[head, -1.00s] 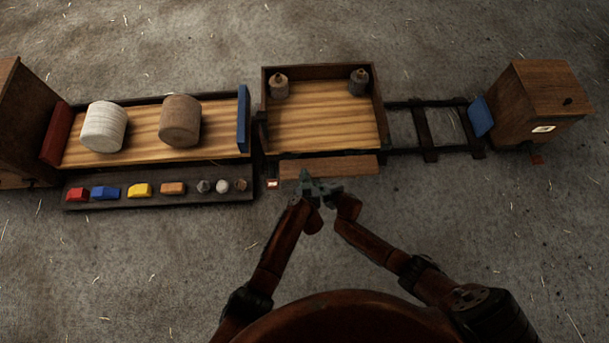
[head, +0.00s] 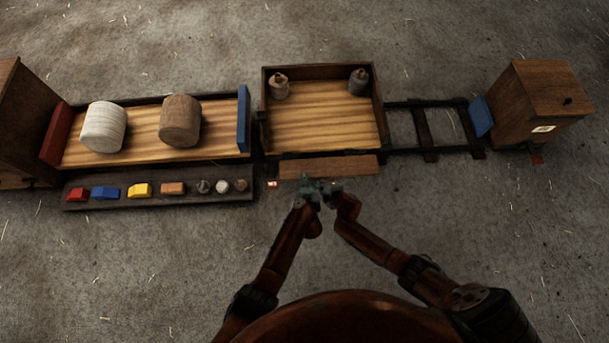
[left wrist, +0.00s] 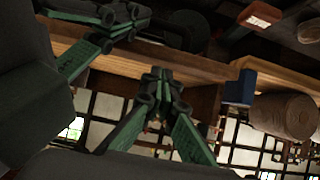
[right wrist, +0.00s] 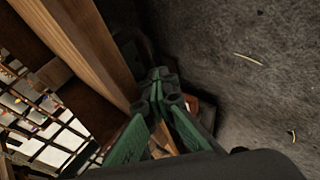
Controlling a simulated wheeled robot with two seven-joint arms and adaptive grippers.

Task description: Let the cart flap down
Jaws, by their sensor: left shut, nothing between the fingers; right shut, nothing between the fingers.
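The cart (head: 382,115) stands in the middle of the head view, with dark raised walls at its back and sides and a striped plank floor. Its flap (head: 330,167) is a brown board along the front edge; it lies outside the floor, turned down and outward. Two small grey weights (head: 279,87) (head: 358,83) stand in the cart's back corners. My left gripper (head: 306,183) is shut and empty just in front of the flap. My right gripper (head: 333,186) is shut and empty close beside it. Whether either fingertip touches the flap is unclear.
At left is a plank bed (head: 150,150) with a white drum (head: 104,127) and a brown drum (head: 180,121). In front of it, a dark tray (head: 160,197) holds coloured blocks and small pieces. Rails (head: 424,130) lead right to a wooden box (head: 540,100). The front floor is clear.

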